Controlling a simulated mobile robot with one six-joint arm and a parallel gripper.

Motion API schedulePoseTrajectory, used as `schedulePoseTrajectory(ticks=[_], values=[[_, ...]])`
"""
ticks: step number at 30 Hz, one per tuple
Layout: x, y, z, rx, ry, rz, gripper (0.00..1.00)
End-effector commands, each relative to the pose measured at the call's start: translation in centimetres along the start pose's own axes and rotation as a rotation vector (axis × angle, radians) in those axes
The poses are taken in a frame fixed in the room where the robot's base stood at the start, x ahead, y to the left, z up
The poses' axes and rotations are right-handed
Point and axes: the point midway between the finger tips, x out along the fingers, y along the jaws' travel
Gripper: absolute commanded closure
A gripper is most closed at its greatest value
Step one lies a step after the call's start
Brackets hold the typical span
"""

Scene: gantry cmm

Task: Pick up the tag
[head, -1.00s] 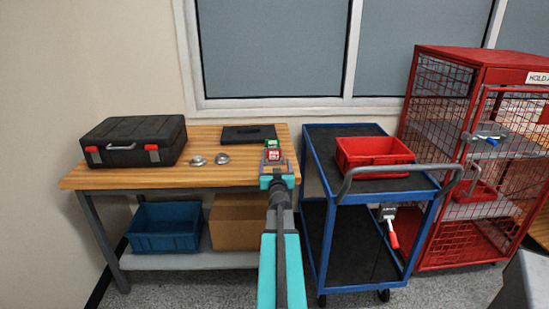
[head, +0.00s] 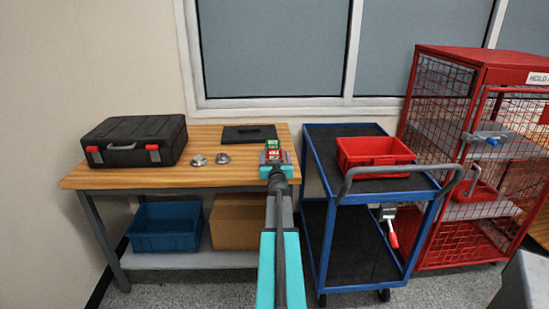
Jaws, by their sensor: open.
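Two small tags lie near the right end of the wooden workbench (head: 225,175) in the head view. One is red with pale print (head: 273,154), and a green one (head: 272,144) sits just behind it. My gripper (head: 274,159) is at the red tag, seen from behind, with its cyan body over the bench's right end. The jaws are open. My gripper hides the near edge of the red tag, and I cannot tell whether the fingers touch it.
A black toolbox (head: 135,141), two metal discs (head: 222,158) and a flat black case (head: 249,134) are on the bench. Right of it stands a blue cart (head: 335,190) with a red bin (head: 375,153), then a red mesh cage (head: 480,60).

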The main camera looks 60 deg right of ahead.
Motion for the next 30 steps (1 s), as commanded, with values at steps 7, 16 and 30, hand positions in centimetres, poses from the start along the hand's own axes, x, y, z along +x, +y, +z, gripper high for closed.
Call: schedulePoseTrajectory(ticks=[7,16,30], values=[[0.0,0.1,0.0,0.000,0.000,0.001,0.23],[1.4,0.3,0.1,0.000,0.000,0.001,0.23],[4.9,0.5,0.2,0.000,0.000,0.002,0.23]])
